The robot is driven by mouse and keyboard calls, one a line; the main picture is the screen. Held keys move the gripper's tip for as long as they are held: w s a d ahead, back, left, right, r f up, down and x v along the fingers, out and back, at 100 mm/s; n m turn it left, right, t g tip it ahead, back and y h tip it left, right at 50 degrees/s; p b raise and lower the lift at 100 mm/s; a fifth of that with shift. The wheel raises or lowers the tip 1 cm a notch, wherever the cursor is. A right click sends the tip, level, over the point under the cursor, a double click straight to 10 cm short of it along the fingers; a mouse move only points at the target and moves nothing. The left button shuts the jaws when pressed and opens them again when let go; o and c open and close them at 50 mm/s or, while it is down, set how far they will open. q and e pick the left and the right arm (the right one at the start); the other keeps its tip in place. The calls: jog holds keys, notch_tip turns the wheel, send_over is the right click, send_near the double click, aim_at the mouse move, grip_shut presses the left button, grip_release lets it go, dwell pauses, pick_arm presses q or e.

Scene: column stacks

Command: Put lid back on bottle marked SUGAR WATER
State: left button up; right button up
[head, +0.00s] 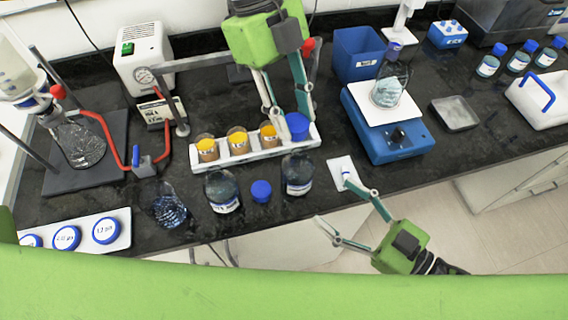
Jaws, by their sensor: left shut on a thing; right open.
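My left gripper (291,114) is shut on a blue lid (297,127), above the front right part of the white rack and behind a labelled bottle (298,174). A second labelled bottle (222,190) stands to the left, with no lid visible on it. Another blue lid (261,190) is on the bench between these two bottles. The print on both labels is too small to read. My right gripper (333,200) is open and empty at the bench's front edge, with one fingertip over a small white pad.
A white rack (226,163) holds several yellow-topped jars. A glass flask (169,206) stands left of the bottles. A white tray (77,231) with blue-rimmed dishes is at left. Bench space right of the balance is partly clear.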

aim_at(299, 173)
pick_arm(q)
jog(key=shift+s+d+r, duration=0.2)
jog(key=shift+s+d, duration=0.35)
jog(key=shift+d, duration=0.15)
jog(key=shift+w+a+f, duration=0.1)
jog(key=shift+w+a, duration=0.1)
pick_arm(e)
jog(key=x, duration=1.1)
jog(key=shift+w, duration=0.1)
jog(key=c, duration=1.7)
pick_arm(q)
jog(key=shift+f, duration=2.4)
